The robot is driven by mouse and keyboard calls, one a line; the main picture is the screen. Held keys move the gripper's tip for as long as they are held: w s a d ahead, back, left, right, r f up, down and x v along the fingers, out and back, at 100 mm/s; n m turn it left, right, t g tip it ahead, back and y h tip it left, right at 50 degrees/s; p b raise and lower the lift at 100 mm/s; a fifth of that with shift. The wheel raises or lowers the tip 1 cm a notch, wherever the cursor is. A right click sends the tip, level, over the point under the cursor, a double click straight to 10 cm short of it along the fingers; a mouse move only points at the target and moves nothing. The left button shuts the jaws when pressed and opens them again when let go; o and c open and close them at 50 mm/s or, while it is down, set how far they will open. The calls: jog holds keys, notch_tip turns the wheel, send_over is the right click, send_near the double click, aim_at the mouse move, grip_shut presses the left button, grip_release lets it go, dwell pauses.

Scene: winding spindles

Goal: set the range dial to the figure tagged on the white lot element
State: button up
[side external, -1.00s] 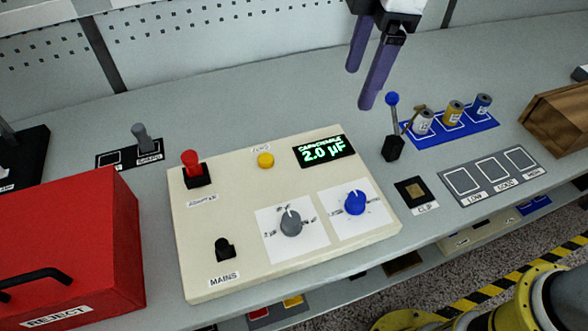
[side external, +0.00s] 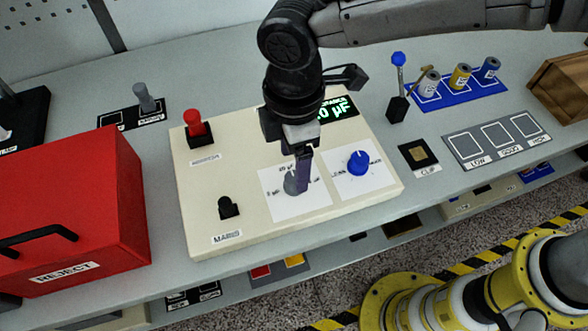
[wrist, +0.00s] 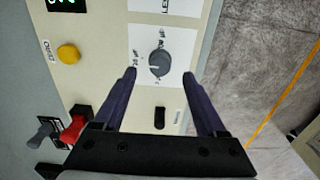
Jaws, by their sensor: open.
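The grey dial (side external: 291,187) sits on a white card on the cream meter box (side external: 199,236). In the wrist view the grey dial (wrist: 159,63) lies ahead of and between my open fingers. My gripper (side external: 303,172) points down just above this dial and partly hides it; it also shows in the wrist view (wrist: 162,75), empty. A blue dial (side external: 358,162) is on the card to the right. The lit display (side external: 338,108) is partly covered by my arm. The white element (side external: 429,83) stands on the blue tray (side external: 455,97); its tag figure is too small to read.
Yellow and blue elements stand beside the white one. A red lever (side external: 195,124) and black mains switch (side external: 228,208) rise from the box. A lever with a blue knob (side external: 398,60) stands behind right. The red reject bin (side external: 80,205) is at left.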

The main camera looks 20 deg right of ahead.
aim_at(294, 175)
jog(key=shift+f, duration=2.1)
grip_shut()
